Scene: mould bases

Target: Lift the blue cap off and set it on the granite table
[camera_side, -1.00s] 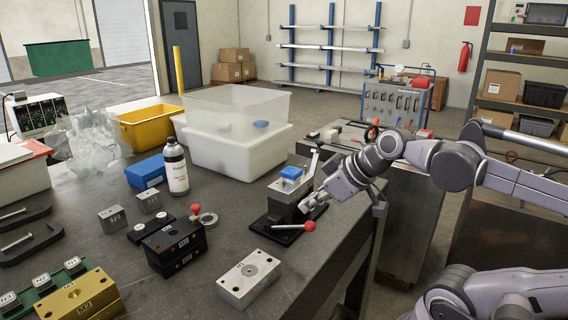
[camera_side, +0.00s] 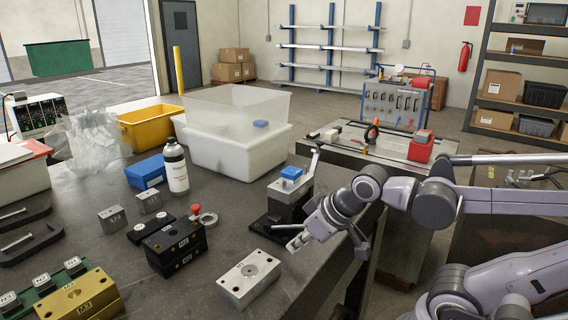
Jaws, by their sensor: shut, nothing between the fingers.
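The blue cap (camera_side: 291,173) sits on top of a dark and metal fixture (camera_side: 286,205) near the right edge of the dark granite table (camera_side: 215,225). My gripper (camera_side: 294,243) is shut and empty. In the picture it is below and slightly right of the cap, clear of it, near the front of the fixture's black base (camera_side: 262,229). My wrist covers part of the fixture's right side. The red ball on the fixture's front handle does not show now.
A silver block (camera_side: 248,278), a black block (camera_side: 175,245), a red-knobbed part (camera_side: 203,215) and a bottle (camera_side: 175,168) are left of the fixture. Bare tabletop lies between the bottle and fixture.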

